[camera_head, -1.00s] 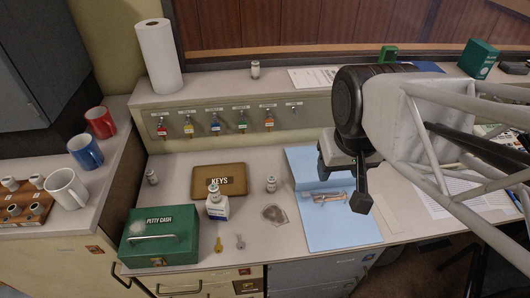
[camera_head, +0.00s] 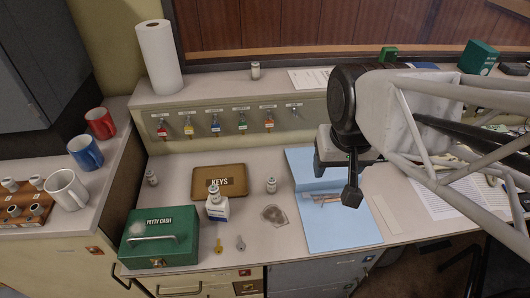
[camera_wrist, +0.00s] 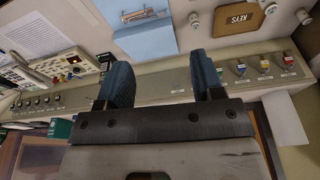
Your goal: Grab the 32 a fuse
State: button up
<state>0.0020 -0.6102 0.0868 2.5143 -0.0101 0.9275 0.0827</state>
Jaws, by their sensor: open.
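Several small pale cylinders look like fuses; their ratings are too small to read, so I cannot tell which is 32 A. One fuse (camera_head: 271,184) stands right of the keys tray and also shows in the wrist view (camera_wrist: 195,20). Another fuse (camera_head: 151,178) stands left of the tray, and a third fuse (camera_head: 255,71) is on the upper ledge. Others sit in a wooden rack (camera_head: 40,211) at the far left. My gripper (camera_head: 338,178) is above the blue folder, apart from the fuses. In the wrist view my gripper (camera_wrist: 161,82) is open and empty.
The keys tray (camera_head: 231,194), a white bottle (camera_head: 217,209), a green petty cash box (camera_head: 158,238) and loose keys (camera_head: 219,245) occupy the desk's left half. The blue folder (camera_head: 336,235) lies at the right. Key hooks line the raised panel (camera_head: 285,125). Mugs (camera_head: 86,152) stand at left.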

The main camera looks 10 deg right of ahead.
jog(key=w+a+f+m+g, duration=0.1)
jog(key=w+a+f+m, duration=0.1)
jog(key=w+f+m, duration=0.4)
jog(key=w+a+f+m, duration=0.15)
jog(key=w+f, duration=0.25)
jog(key=w, duration=0.4)
jog(key=m+g, duration=0.2)
jog(key=m, duration=0.6)
send_over(272, 180)
notch_tip(272, 180, down, 16)
jog(key=shift+w+d, duration=0.1)
jog(key=shift+w+f, duration=0.1)
jog(key=shift+f, duration=0.2)
jog(key=shift+f, duration=1.3)
jog(key=shift+f, duration=2.6)
